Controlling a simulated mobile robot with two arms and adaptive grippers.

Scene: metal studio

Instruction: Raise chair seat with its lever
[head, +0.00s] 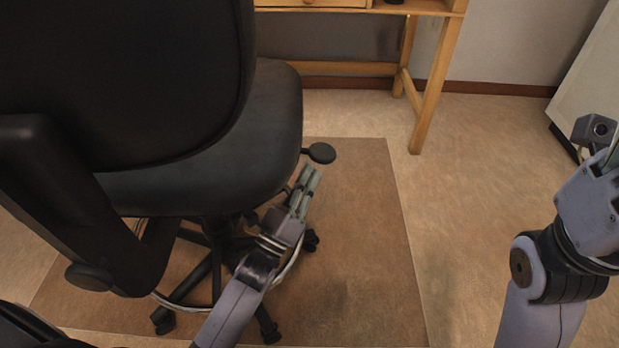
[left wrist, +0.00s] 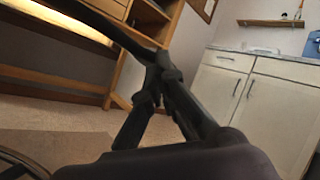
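The black office chair fills the left of the head view, with its seat (head: 215,150) turned toward the back. Its lever, a round black paddle (head: 321,153) on a short stem, sticks out from the right side of the seat. My left gripper (head: 311,175) is just below the paddle, pointing up at it. Its two fingers look closed together. In the left wrist view, the dark fingers (left wrist: 160,78) converge at their tips, near a dark curved bar; I cannot tell whether they touch the lever. My right arm shows at the right, but its gripper is out of view.
The chair's armrest (head: 75,215) and wheeled base (head: 210,275) are close to my left arm. A brown mat (head: 365,240) lies under the chair. A wooden desk (head: 437,75) stands behind. The floor at right is clear. White cabinets (left wrist: 222,85) show in the wrist view.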

